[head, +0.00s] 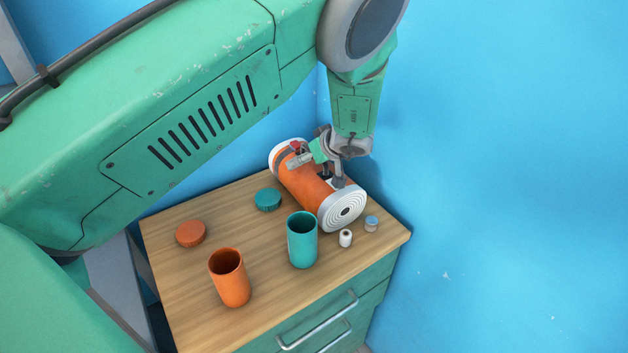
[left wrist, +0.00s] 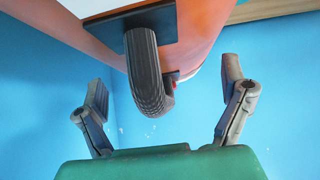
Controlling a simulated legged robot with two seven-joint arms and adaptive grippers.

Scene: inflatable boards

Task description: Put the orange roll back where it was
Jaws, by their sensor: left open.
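The orange roll (head: 301,186) has white spiral ends and lies on its side on top of the wooden cabinet, near the back corner. My left gripper (head: 332,172) is at the roll's upper right side. In the left wrist view, the roll (left wrist: 205,25) fills the top, and its black ribbed handle (left wrist: 147,70) hangs down between the spread fingers of my left gripper (left wrist: 163,88). The fingers are open, with a gap on both sides of the handle. My right gripper is not in view.
The cabinet top (head: 180,275) also holds an orange cup (head: 230,280), a teal cup (head: 302,242), an orange lid (head: 190,233), a teal lid (head: 268,199) and two small jars (head: 345,238) (head: 371,223). Blue walls (head: 500,180) stand close behind and right.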

